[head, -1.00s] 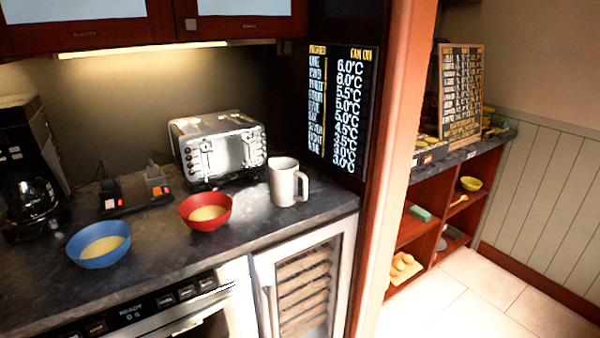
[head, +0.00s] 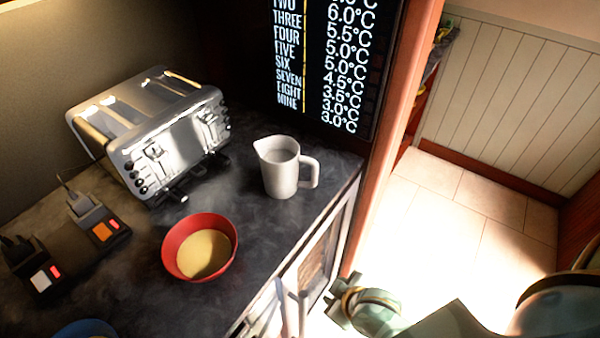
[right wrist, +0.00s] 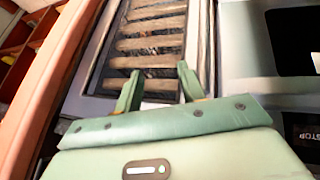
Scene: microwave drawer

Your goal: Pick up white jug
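The white jug (head: 281,168) stands upright on the dark countertop, near its right end in the head view. Its handle points right and its spout points left. My right arm comes in from the lower right, and my right gripper (head: 340,300) is in front of the counter, below and right of the jug and apart from it. In the right wrist view the two green fingers of my right gripper (right wrist: 158,88) are spread with nothing between them, facing the slatted glass-door cabinet. The jug does not show in that view. My left gripper is not in view.
A red bowl (head: 200,248) with yellowish contents sits left of and nearer than the jug. A silver toaster (head: 150,130) stands behind left. A blue bowl (head: 85,329) shows at the bottom edge. The cabinet (right wrist: 150,45) lies below the counter; a wooden post (head: 398,130) rises right.

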